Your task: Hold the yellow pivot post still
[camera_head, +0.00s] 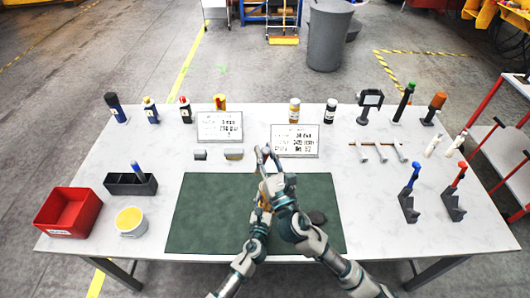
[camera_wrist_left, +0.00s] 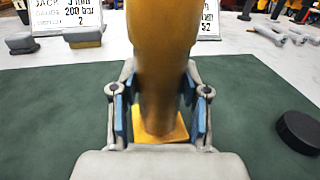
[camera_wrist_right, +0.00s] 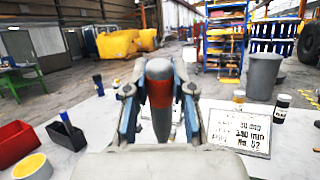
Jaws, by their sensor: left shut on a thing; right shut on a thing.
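The yellow pivot post (camera_wrist_left: 155,70) stands on its square yellow base (camera_wrist_left: 160,128) on the green mat (camera_head: 200,215). My left gripper (camera_wrist_left: 158,108) is shut around the lower part of the post, with blue pads on both sides. In the head view the left gripper (camera_head: 262,205) is partly hidden by my right arm, and little of the post shows. My right gripper (camera_head: 265,153) is above and beyond it, shut on a grey-topped piece with a red band (camera_wrist_right: 160,88). The lower part of that piece is hidden in the right wrist view.
A dark round disc (camera_head: 317,217) lies on the mat at right. Two sign cards (camera_head: 220,126) (camera_head: 295,140) and small grey blocks (camera_head: 200,155) stand behind. A red bin (camera_head: 68,212) and yellow-filled tub (camera_head: 131,221) are left; tool stands (camera_head: 408,205) are right.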

